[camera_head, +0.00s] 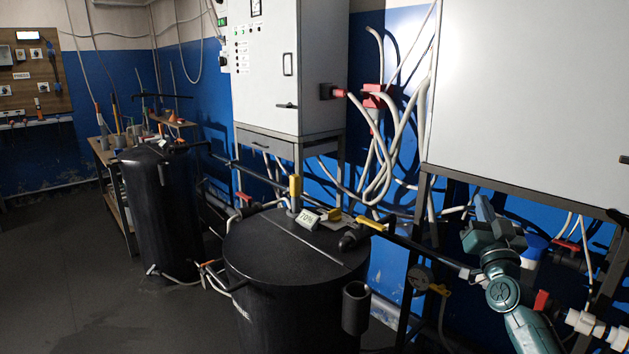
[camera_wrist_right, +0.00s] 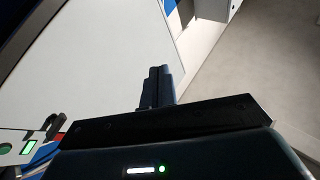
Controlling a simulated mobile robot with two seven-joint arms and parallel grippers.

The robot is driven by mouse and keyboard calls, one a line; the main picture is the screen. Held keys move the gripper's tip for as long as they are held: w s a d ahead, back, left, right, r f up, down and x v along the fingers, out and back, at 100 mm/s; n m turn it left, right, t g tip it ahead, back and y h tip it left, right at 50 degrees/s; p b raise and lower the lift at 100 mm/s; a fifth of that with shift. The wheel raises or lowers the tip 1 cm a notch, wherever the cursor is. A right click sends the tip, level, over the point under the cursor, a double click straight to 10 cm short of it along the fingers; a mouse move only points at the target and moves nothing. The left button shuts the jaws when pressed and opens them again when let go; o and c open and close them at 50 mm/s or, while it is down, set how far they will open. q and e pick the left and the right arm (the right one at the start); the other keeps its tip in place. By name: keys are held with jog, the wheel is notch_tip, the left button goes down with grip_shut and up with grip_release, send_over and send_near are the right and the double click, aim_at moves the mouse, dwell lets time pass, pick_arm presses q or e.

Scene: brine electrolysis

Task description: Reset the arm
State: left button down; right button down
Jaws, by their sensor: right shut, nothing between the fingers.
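My right arm comes up from the bottom right in the head view, in front of the pipes under the white cabinet at the right. My right gripper (camera_head: 484,206) points upward at its end, near the cabinet's lower edge. In the wrist view the fingers of the right gripper (camera_wrist_right: 160,72) are together, with nothing between them. My left gripper does not show in either view.
A black tank (camera_head: 285,290) with yellow-handled valves and a 70% label stands in the middle. Another black tank (camera_head: 160,215) is behind it. White cabinets (camera_head: 270,75) with cables line the blue wall. Open floor (camera_head: 60,270) lies at the left.

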notch_tip(320, 180, down, 10)
jog(key=w+n+g, duration=0.2)
jog(key=n+g, duration=0.4)
jog(key=s+a+f+n+g+y, duration=0.1)
jog(key=s+a+f, duration=0.3)
jog(key=f, duration=0.3)
jog(key=s+a+f+g+y, duration=0.1)
jog(key=s+a+f+y, duration=0.15)
jog(key=s+f, duration=0.3)
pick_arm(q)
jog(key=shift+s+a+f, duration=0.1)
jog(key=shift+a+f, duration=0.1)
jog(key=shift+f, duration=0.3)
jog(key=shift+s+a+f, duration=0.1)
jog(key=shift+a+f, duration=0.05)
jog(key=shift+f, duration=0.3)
pick_arm(e)
jog(key=s+a+f+g+y, duration=0.1)
jog(key=s+a+f, duration=0.3)
jog(key=s, duration=0.6)
jog(key=s+a+f+g, duration=0.2)
jog(key=s+a+f, duration=0.3)
jog(key=s, duration=0.5)
jog(key=s+a+f+g+y, duration=0.1)
jog(key=s+a+f, duration=0.4)
jog(key=s, duration=0.5)
jog(key=shift+a+m+g+y, duration=0.3)
jog(key=shift+a+g+y, duration=0.05)
jog(key=shift+g, duration=0.05)
